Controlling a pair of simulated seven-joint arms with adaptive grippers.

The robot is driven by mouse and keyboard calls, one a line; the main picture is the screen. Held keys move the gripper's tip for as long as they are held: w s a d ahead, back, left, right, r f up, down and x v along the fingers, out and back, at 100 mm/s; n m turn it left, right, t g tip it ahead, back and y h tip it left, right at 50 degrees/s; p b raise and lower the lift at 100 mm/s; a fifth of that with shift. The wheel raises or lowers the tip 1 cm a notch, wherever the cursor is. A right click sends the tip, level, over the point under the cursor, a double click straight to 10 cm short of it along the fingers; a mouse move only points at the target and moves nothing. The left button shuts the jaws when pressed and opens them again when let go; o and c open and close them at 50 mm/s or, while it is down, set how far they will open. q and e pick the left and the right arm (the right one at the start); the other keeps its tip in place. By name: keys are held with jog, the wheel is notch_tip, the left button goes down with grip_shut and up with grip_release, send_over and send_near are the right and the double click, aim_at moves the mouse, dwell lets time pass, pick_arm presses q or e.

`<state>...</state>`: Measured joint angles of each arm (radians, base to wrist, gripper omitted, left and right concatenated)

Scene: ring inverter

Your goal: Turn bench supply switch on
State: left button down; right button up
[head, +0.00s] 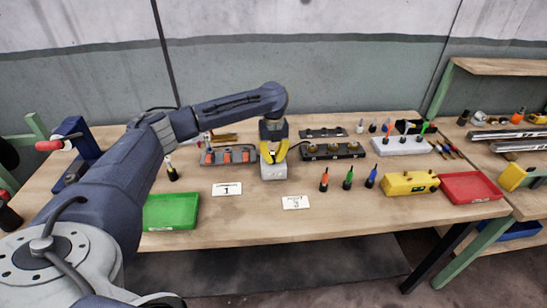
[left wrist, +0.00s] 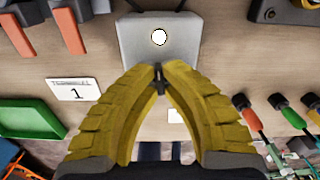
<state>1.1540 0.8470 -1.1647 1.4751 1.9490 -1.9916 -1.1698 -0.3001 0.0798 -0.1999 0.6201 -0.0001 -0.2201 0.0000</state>
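A small light grey box, which looks like the bench supply (head: 273,172), stands on the workbench directly below my left gripper (head: 269,160). In the left wrist view the box (left wrist: 185,42) has a round white spot with a dark rim on its top. My left gripper's yellow fingers (left wrist: 160,72) come together at the front edge of the box. A small dark piece shows between the tips; I cannot tell whether it is the switch lever or part of the fingertips. No other switch shows clearly. My right gripper is not in view.
A grey block with orange levers (head: 230,157) stands left of the box, a dark terminal strip (head: 333,151) right. Cards (head: 295,202) lie in front. A green tray (head: 171,211), coloured drivers (head: 348,178), yellow box (head: 410,184) and red tray (head: 473,187) stand nearby.

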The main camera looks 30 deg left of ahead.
aim_at(273, 157)
pick_arm(q)
jog(key=shift+m, duration=0.6)
jog(key=c, duration=1.5)
grip_release()
jog(key=shift+c, duration=0.2)
jog(key=shift+r, duration=0.1)
notch_tip(273, 157, up, 12)
